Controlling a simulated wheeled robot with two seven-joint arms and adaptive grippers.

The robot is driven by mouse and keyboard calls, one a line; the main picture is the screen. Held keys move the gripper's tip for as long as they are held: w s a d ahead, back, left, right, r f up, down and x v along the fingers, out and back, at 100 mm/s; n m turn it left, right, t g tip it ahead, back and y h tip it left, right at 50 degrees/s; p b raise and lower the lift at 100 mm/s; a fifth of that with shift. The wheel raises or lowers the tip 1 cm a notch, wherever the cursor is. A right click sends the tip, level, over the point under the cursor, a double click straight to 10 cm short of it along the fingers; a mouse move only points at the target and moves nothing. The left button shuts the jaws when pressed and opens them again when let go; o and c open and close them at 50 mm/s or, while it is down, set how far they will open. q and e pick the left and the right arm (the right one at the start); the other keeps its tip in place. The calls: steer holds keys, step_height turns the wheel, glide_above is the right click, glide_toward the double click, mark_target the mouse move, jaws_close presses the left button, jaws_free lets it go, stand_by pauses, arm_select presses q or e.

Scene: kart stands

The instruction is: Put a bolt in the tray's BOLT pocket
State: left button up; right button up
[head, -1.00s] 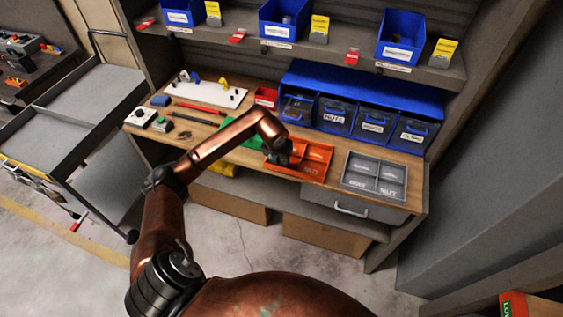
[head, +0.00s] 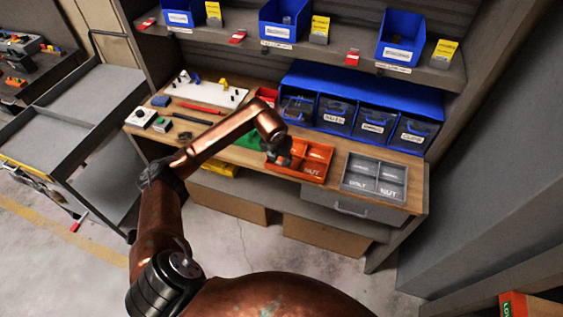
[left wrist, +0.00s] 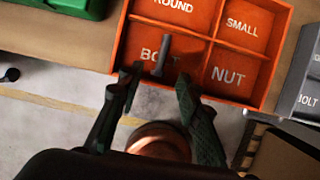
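The orange tray (head: 300,177) is on the workbench; in the left wrist view its rim (left wrist: 279,58) surrounds pockets marked ROUND, SMALL, BOLT and NUT. A grey bolt (left wrist: 162,56) shows over the BOLT pocket, partly covering its lettering. It looks tilted; I cannot tell whether it touches the pocket floor. My left gripper (head: 281,156) is over the tray's left part. In the left wrist view its fingers (left wrist: 160,76) are spread, one on each side of the bolt's near end, with gaps between. My right gripper is not in view.
A grey tray (head: 347,186) with BOLT and NUT labels stands just right of the orange one. A green item (left wrist: 82,6) is left of it. Blue drawers (head: 335,114) stand behind, below a shelf of blue bins (head: 402,52). A cart (head: 78,105) is at left.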

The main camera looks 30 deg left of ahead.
arm_select(q)
steer(key=v, duration=0.8)
steer(key=shift+s+d+r, duration=0.1)
steer(key=shift+s+r, duration=0.05)
stand_by(0.6)
